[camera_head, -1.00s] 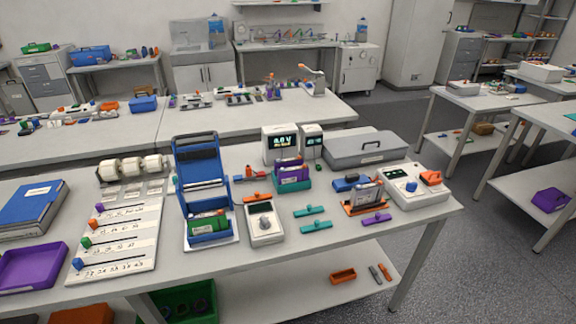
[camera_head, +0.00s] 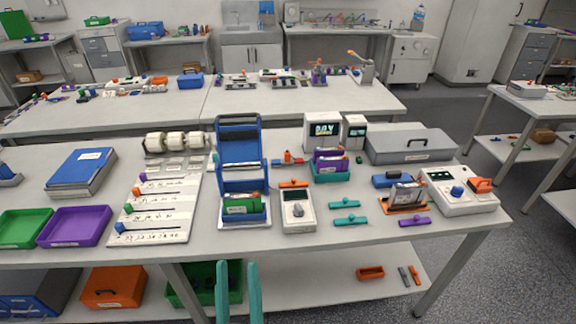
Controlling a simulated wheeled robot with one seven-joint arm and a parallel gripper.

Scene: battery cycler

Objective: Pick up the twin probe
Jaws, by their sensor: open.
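I cannot tell for certain which thing is the twin probe. A small piece with red-orange and blue parts (camera_head: 288,160) lies on the bench in front of the display box, and may be it. Small bar-shaped clips lie near the front: an orange one (camera_head: 293,183) behind the white meter, two teal ones (camera_head: 347,204), and a purple one (camera_head: 414,221). My gripper (camera_head: 238,265) shows as two upright teal fingers at the bottom edge, apart and empty. It is in front of the bench's front edge in the picture, clear of these pieces.
The blue stand (camera_head: 240,135) holds a green block. A white meter (camera_head: 298,211), display box (camera_head: 322,132), teal holder (camera_head: 332,175), grey case (camera_head: 410,146) and white control box (camera_head: 458,205) crowd the bench. Purple (camera_head: 75,241) and green trays are left. The front right strip is bare.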

